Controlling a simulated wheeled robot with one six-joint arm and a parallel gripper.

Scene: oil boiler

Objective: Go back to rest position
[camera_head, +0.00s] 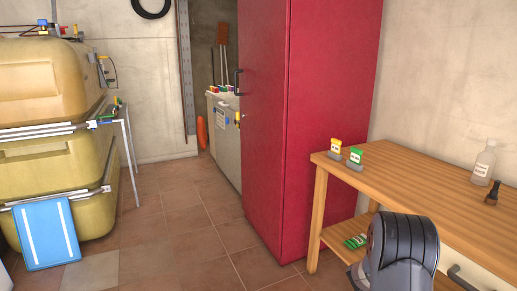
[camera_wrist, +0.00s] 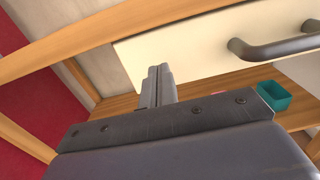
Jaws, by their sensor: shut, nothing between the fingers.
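My gripper (camera_wrist: 159,72) shows in the wrist view with its two fingers pressed together and nothing between them. It is in front of the wooden workbench, below and beside a cream drawer front (camera_wrist: 200,48) with a dark handle (camera_wrist: 275,48). A dark rounded part of my own arm shows at the lower right of the head view, in front of the workbench (camera_head: 430,185). The fingers cannot be made out in the head view. Whether the fingertips touch the bench cannot be told.
The bench top holds yellow (camera_head: 335,146) and green (camera_head: 356,156) items and a clear bottle (camera_head: 484,163). A green packet (camera_head: 356,241) lies on the lower shelf; a teal box (camera_wrist: 274,95) shows in the wrist view. A red cabinet (camera_head: 320,110) stands left of the bench. Tiled floor (camera_head: 185,225) is open.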

